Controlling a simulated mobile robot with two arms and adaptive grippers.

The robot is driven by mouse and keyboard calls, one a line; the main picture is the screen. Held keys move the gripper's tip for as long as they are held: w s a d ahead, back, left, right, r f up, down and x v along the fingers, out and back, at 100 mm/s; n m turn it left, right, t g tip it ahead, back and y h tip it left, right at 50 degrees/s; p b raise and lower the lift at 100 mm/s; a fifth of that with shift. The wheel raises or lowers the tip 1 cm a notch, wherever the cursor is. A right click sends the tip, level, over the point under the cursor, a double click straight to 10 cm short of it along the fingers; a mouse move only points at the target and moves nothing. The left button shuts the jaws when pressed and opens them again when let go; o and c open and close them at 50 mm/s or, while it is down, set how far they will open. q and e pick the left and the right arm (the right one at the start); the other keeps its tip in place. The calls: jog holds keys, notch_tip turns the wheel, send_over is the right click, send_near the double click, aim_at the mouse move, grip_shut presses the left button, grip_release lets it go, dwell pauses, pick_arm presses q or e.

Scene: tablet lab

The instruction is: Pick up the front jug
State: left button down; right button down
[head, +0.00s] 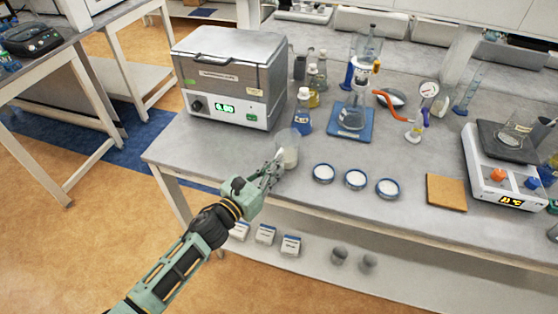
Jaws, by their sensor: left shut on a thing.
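A translucent jug (289,143) with pale contents in its lower part is at the front edge of the lab bench (230,150), left of the small round dishes. My left gripper (275,168) reaches in from the lower left and is shut on the jug's near left side. The fingers cover part of the jug, and I cannot tell whether its base touches the bench. My right gripper is not in view.
Three blue-rimmed dishes (355,179) lie right of the jug. A cork mat (446,192) and a scale (503,165) are at right.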

pick_arm(q)
jog(key=shift+r, duration=0.1)
jog(key=shift+r, duration=0.95)
jog(key=s+d+r, duration=0.4)
jog(key=d+r, duration=0.5)
jog(key=d, duration=0.2)
jog(key=shift+w, duration=0.1)
dwell(1.7)
